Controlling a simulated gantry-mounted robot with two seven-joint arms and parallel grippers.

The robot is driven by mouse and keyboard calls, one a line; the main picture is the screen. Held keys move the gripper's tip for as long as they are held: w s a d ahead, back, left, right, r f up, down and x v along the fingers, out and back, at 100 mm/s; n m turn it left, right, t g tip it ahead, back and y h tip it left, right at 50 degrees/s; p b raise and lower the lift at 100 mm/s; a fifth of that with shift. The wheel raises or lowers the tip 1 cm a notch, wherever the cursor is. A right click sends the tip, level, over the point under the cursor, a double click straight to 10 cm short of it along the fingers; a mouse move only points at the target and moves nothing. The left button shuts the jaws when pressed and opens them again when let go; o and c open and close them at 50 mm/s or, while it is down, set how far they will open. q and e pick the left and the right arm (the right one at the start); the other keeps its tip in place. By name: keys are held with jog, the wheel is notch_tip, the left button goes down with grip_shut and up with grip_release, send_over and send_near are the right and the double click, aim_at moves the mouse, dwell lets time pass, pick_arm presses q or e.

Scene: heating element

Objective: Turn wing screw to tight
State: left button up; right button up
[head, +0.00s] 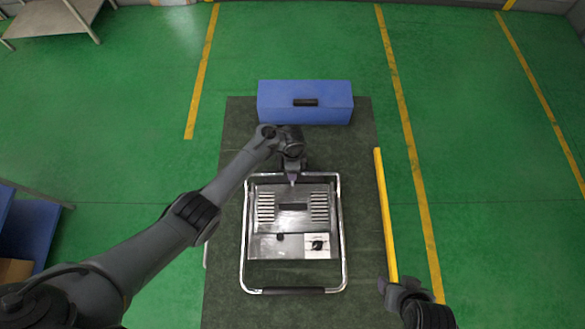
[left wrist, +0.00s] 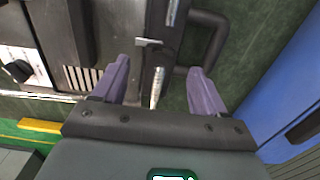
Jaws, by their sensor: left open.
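The heating element (head: 292,218), a grey metal unit in a tubular frame, lies on the dark mat. A small metal T-shaped piece that looks like the wing screw (left wrist: 148,42) shows at the unit's edge in the left wrist view. In the head view it is hidden under my left arm. My left gripper (head: 292,180) is over the unit's far edge. In the left wrist view its purple fingers (left wrist: 160,85) are open, pointing toward the screw, with nothing gripped. My right gripper (head: 388,286) is at the lower right, beside the near end of a yellow bar; its fingers are unclear.
A blue case (head: 305,92) stands on the mat (head: 240,130) beyond the unit. The yellow bar (head: 385,210) runs along the mat's right side. A black knob (head: 317,245) is on the unit's near right panel. The green floor around is mostly clear.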

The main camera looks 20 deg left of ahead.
pick_arm(q)
jog(key=shift+r+p, duration=0.45)
jog(key=shift+r, duration=1.7)
jog(key=shift+s, duration=0.1)
jog(key=s+a+r+n+t+p, duration=0.1)
jog(key=s+a+r+n+p, duration=0.1)
jog(key=s+r+n, duration=0.3)
jog(key=s+a+r+n+t+p, duration=0.2)
jog(key=s+r+n, duration=0.4)
jog(key=s+r, duration=0.8)
jog(key=s+a+p, duration=0.1)
jog(key=s, duration=0.6)
jog(key=shift+s+a+t, duration=0.25)
jog(key=shift+a+t, duration=0.05)
jog(key=shift+a, duration=0.05)
